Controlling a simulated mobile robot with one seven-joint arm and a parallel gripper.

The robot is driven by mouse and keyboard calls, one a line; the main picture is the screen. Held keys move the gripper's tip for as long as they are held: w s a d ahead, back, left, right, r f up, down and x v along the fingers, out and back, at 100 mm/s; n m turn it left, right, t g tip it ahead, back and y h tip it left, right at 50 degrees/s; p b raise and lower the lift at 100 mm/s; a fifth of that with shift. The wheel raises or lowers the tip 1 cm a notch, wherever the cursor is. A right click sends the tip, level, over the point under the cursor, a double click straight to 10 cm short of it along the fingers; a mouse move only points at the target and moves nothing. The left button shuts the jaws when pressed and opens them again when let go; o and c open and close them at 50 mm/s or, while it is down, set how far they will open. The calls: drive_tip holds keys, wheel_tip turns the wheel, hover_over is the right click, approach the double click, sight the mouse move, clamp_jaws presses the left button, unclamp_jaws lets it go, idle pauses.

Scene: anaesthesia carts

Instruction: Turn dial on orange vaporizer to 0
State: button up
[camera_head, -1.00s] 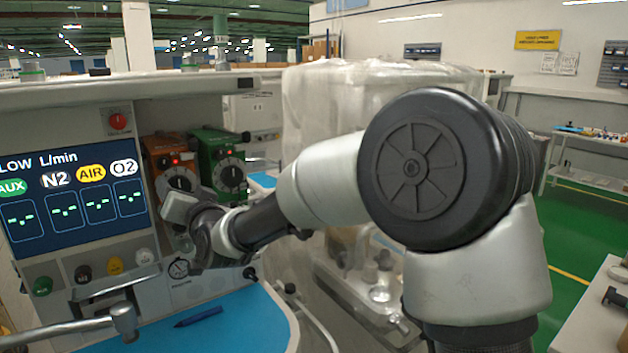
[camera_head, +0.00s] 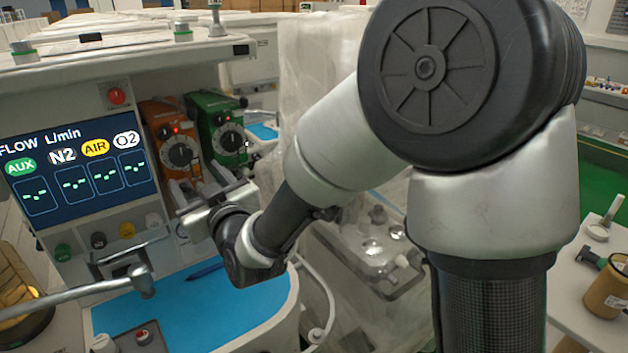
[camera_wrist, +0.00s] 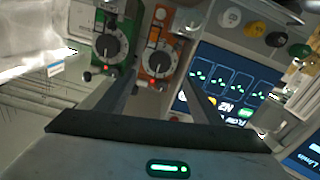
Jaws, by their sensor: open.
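The orange vaporizer (camera_head: 162,128) stands on the anaesthesia machine, right of the screen, with a black round dial (camera_head: 181,154) on its front. In the wrist view, which is turned over, the orange vaporizer (camera_wrist: 161,38) and its dial (camera_wrist: 158,63) show between my fingers. The dial's numbers are too small to read. My gripper (camera_head: 205,188) is open and empty, in front of and below the vaporizers, apart from the dial. Its fingers also show in the wrist view (camera_wrist: 158,80).
A green vaporizer (camera_head: 213,115) with a similar dial stands close beside the orange one, on the right. The flow screen (camera_head: 75,172) is to the left. A blue work surface (camera_head: 225,305) lies below. A plastic-wrapped unit (camera_head: 312,75) stands to the right.

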drive_tip(key=v, duration=0.7)
drive_tip(key=s+d+r+m+g+h+p, duration=0.1)
drive_tip(key=d+r+m+g+h+p, duration=0.1)
drive_tip(key=d, duration=0.7)
drive_tip(key=s+d+r+m+g+h+p, duration=0.2)
drive_tip(key=d+h, duration=0.3)
drive_tip(key=d, duration=0.4)
drive_tip(key=shift+s+d+r+g+p, duration=0.2)
drive_tip(key=shift+r+g+p, duration=0.3)
drive_tip(key=shift+p, duration=0.3)
drive_tip(key=shift+f, duration=0.1)
drive_tip(key=s+d+r+m+g+h+p, duration=0.1)
drive_tip(key=s+d+m+g+p, duration=0.1)
drive_tip(key=s+d, duration=0.3)
drive_tip(key=s+d+r+m+g+h+p, duration=0.1)
drive_tip(key=s+d, duration=0.4)
drive_tip(key=s, duration=0.6)
drive_tip(key=shift+s+d+r+m+g+p, duration=0.3)
drive_tip(key=shift+r+m+g+p, duration=0.25)
drive_tip(key=shift+g, duration=0.35)
